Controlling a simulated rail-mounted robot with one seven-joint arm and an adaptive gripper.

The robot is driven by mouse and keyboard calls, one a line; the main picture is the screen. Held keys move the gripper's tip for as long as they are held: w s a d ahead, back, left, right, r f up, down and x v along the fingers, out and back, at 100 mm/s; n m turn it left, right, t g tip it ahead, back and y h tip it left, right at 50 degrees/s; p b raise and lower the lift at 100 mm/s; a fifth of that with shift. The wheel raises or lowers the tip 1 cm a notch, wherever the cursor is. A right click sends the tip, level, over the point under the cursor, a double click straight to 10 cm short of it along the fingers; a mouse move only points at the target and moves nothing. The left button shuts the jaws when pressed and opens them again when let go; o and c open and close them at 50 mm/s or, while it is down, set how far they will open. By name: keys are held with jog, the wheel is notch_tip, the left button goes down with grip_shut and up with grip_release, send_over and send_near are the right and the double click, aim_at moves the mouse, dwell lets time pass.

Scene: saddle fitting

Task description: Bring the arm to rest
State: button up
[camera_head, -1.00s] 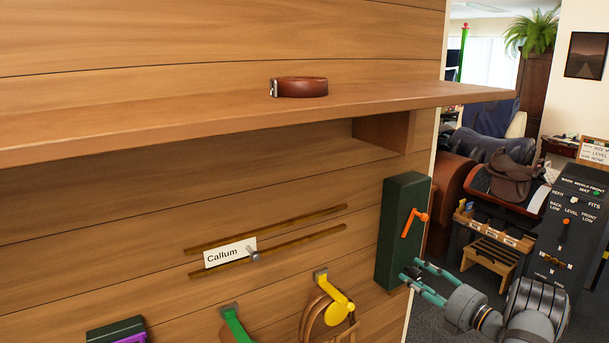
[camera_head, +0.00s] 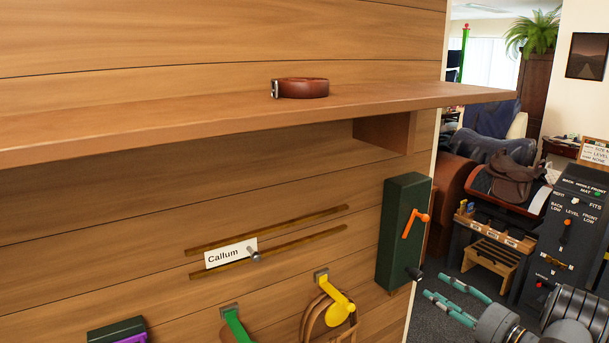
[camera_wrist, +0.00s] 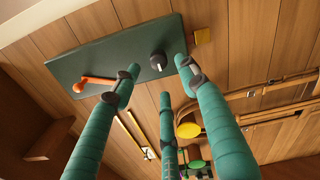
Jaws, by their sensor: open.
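My gripper (camera_head: 458,304) is at the lower right of the head view, with its teal fingers apart and nothing between them. It is to the right of a dark green box (camera_head: 394,255) on the wooden wall, and apart from it. The box has an orange lever (camera_head: 413,221) and a black knob (camera_head: 414,273) low on its right side. In the wrist view the teal fingers (camera_wrist: 152,82) spread below the green box (camera_wrist: 110,54), and the black knob (camera_wrist: 157,61) shows between two of them.
A wooden shelf (camera_head: 200,118) juts out above, with a coiled brown strap (camera_head: 302,88) on it. Below are a Callum name card (camera_head: 231,253), a yellow hook (camera_head: 335,296) and a green hook (camera_head: 236,324). A dark control panel (camera_head: 567,235) and a saddle (camera_head: 512,175) stand at the right.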

aim_at(420, 280)
jog(key=v, duration=0.4)
jog(key=b+x, duration=0.1)
jog(key=x, duration=1.1)
jog(key=shift+f, duration=0.1)
jog(key=shift+w+f+n+b, duration=0.15)
jog(key=shift+f+n+b, duration=0.1)
jog(key=shift+n+b, duration=1.15)
jog(key=shift+n, duration=0.5)
jog(key=n+b, duration=0.7)
jog(key=n, duration=0.1)
jog(key=n+b, duration=0.3)
jog(key=n, duration=0.3)
jog(key=shift+d+r+n+b, duration=0.1)
jog(key=shift+r+n+b, duration=0.05)
jog(key=shift+n+b, duration=0.25)
jog(key=n, duration=0.3)
jog(key=n+b, duration=0.1)
jog(key=n, duration=0.1)
jog(key=shift+r+h, duration=0.3)
jog(key=shift+r, duration=0.05)
